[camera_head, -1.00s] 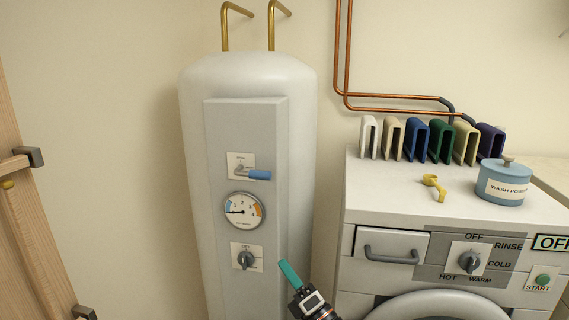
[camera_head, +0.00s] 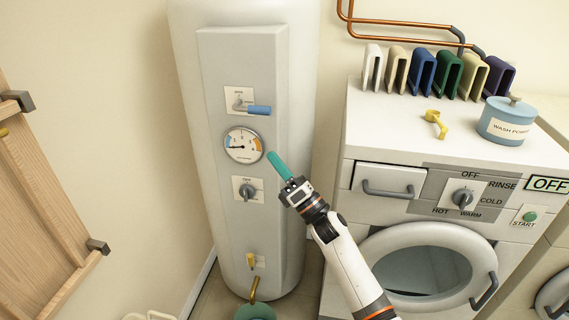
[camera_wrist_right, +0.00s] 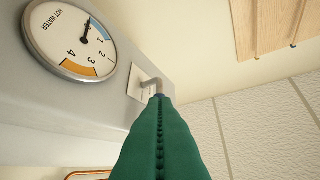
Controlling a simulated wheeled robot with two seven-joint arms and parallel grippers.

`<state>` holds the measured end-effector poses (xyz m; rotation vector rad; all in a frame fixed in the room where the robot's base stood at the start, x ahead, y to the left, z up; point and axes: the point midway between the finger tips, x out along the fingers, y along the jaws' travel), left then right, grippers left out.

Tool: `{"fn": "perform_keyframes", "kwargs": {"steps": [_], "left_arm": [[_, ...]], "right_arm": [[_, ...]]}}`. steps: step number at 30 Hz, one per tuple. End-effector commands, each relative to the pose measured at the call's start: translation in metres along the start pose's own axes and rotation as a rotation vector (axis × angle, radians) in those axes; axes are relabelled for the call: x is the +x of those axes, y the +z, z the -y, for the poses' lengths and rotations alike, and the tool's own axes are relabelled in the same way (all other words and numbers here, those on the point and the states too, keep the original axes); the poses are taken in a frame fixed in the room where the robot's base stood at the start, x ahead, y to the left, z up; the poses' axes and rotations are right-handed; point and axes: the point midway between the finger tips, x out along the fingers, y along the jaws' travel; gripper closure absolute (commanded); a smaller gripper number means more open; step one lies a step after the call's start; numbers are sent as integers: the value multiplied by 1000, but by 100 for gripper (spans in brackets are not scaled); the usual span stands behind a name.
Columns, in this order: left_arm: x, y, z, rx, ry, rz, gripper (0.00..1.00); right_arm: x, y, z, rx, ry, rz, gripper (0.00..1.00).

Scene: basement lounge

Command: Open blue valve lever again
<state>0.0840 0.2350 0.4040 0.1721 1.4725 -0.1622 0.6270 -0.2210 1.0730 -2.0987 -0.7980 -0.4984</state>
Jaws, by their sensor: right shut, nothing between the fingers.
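The blue valve lever (camera_head: 259,110) sits on a white plate (camera_head: 238,99) on the grey panel of the white water tank. It points to the right, roughly level. My right gripper (camera_head: 271,155) has teal fingers, shut with nothing between them. It is below and slightly right of the lever, beside the gauge, and apart from the lever. In the right wrist view the shut green fingers (camera_wrist_right: 160,108) cover the middle and point toward a small plate with a grey stem (camera_wrist_right: 150,84); the fingers hide what lies behind them. My left gripper is not in view.
The round gauge (camera_head: 244,145) is below the lever, with a grey knob (camera_head: 247,191) under it. A yellow tap lever (camera_head: 251,261) is low on the tank. The washing machine (camera_head: 358,143) stands to the right. A wooden door (camera_head: 38,215) is at the left.

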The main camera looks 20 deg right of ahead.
Motion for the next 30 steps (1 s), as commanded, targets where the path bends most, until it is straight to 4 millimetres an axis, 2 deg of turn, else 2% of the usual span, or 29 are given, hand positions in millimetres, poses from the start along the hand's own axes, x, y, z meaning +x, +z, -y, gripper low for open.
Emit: {"fn": "perform_keyframes", "kwargs": {"steps": [1, 3, 7, 10, 16, 30], "left_arm": [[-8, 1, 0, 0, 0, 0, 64], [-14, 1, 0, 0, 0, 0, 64], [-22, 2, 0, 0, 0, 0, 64], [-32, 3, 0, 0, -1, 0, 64], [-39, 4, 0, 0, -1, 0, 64], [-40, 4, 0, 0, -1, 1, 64]], "right_arm": [[16, -3, 3, 1, -2, -2, 100], [31, -3, 3, 1, -2, -1, 100], [57, -3, 3, 1, -2, -1, 100], [68, -16, 3, -2, 0, 0, 100], [78, -27, 1, 0, 1, 1, 100], [80, -29, 0, -1, 1, 3, 100]]}}
